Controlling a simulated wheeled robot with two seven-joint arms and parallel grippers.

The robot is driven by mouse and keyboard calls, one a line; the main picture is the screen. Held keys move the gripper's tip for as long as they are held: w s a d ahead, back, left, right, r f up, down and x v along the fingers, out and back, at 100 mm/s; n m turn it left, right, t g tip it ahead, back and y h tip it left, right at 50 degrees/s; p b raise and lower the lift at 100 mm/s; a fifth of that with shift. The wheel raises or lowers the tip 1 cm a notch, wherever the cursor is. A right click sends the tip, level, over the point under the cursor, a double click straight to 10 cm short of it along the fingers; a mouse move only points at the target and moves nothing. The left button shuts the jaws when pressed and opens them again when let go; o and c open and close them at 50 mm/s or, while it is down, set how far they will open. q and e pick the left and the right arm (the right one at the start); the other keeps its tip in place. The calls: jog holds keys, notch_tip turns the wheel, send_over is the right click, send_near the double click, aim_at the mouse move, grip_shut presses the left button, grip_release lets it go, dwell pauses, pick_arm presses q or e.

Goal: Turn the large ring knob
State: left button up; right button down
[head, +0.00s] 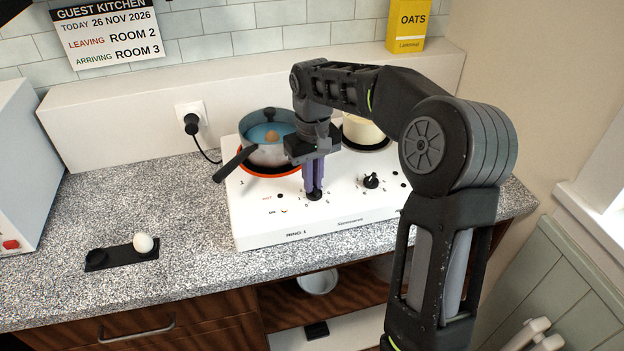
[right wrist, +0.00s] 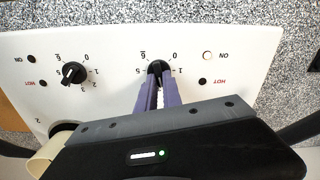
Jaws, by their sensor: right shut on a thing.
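A white two-ring hob (head: 260,225) stands on the counter. The ring at its left (head: 246,174) shows an orange-red edge under a grey pan (head: 258,157). My right gripper (head: 314,192) reaches down to the black knob on that ring's side, marked Ring 1. In the right wrist view its purple fingers (right wrist: 158,90) are shut on this knob (right wrist: 157,67), on a dial numbered 0 to 6. The fingers hide most of the knob, so its setting cannot be read. The other knob (head: 371,181) is free; it also shows in the right wrist view (right wrist: 73,72).
The pan holds blue water and a brown egg-like thing, its handle (head: 233,162) jutting front left. A pale pot (head: 362,131) stands on the right ring. A white egg (head: 143,242) sits on a black holder (head: 120,258). The left counter is otherwise mostly clear.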

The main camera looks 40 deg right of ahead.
jog(key=m, duration=0.4)
jog(key=shift+d+m, duration=0.1)
jog(key=shift+m, duration=0.3)
jog(key=m, duration=0.3)
jog(key=shift+d+m, duration=0.1)
jog(key=shift+m, duration=0.2)
jog(key=m, duration=0.3)
jog(key=shift+s+d+m, duration=0.1)
jog(key=shift+s+m, duration=0.1)
jog(key=shift+m, duration=0.1)
jog(key=m, duration=0.3)
jog(key=shift+s+m+p, duration=0.1)
jog(key=shift+m+p, duration=0.2)
jog(key=m, duration=0.3)
jog(key=shift+s+r+m, duration=0.1)
jog(key=shift+m, duration=0.3)
jog(key=m+p, duration=0.1)
jog(key=m, duration=0.2)
jog(key=shift+s, duration=0.1)
jog(key=m+p, duration=0.1)
jog(key=m, duration=0.3)
jog(key=shift+s, duration=0.1)
jog(key=shift+a+m+p, duration=0.2)
jog(key=shift+m+p, duration=0.15)
jog(key=shift+m, duration=1.25)
